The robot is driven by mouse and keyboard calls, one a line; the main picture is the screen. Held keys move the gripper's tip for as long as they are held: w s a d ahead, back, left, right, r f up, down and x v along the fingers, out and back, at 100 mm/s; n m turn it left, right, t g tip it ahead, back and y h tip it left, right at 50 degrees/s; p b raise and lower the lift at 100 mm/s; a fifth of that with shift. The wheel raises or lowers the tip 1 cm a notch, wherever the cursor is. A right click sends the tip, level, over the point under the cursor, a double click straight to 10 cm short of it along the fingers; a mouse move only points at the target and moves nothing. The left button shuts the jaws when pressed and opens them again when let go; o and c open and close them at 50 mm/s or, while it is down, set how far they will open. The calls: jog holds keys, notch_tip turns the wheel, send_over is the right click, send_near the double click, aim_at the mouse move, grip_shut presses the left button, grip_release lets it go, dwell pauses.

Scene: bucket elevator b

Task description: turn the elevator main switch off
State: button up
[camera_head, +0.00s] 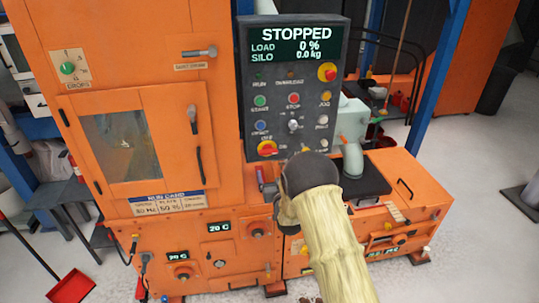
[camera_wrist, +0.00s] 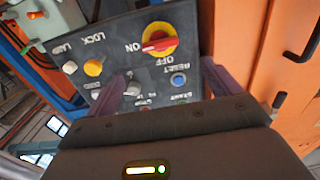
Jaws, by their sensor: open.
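The main switch (camera_head: 267,148) is a red rotary handle on a yellow disc, at the lower left of the dark control panel (camera_head: 283,115). In the wrist view the switch (camera_wrist: 158,40) appears upside down, above and beyond the fingers. Its red handle lies sideways, in line with the ON label; the OFF label is beside the disc. My gripper (camera_wrist: 165,85) is open and empty, its two purple fingers apart in front of the panel's lower part. The fingers do not touch the switch handle. In the head view my arm and wrist hide most of the gripper.
The panel display (camera_head: 292,46) reads STOPPED, LOAD 0 %. A red-and-yellow button (camera_head: 327,72) sits at upper right. Around the switch in the wrist view are a blue reset button (camera_wrist: 179,79), a yellow lock button (camera_wrist: 93,67) and a white lamp button (camera_wrist: 70,67). An orange cabinet (camera_head: 150,100) stands left.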

aim_at(269, 154)
jog(key=p+x, duration=0.2)
jog(key=x, duration=0.9)
jog(key=shift+w+p, duration=0.1)
jog(key=shift+p, duration=0.25)
jog(key=shift+f, duration=0.1)
jog(key=c, duration=1)
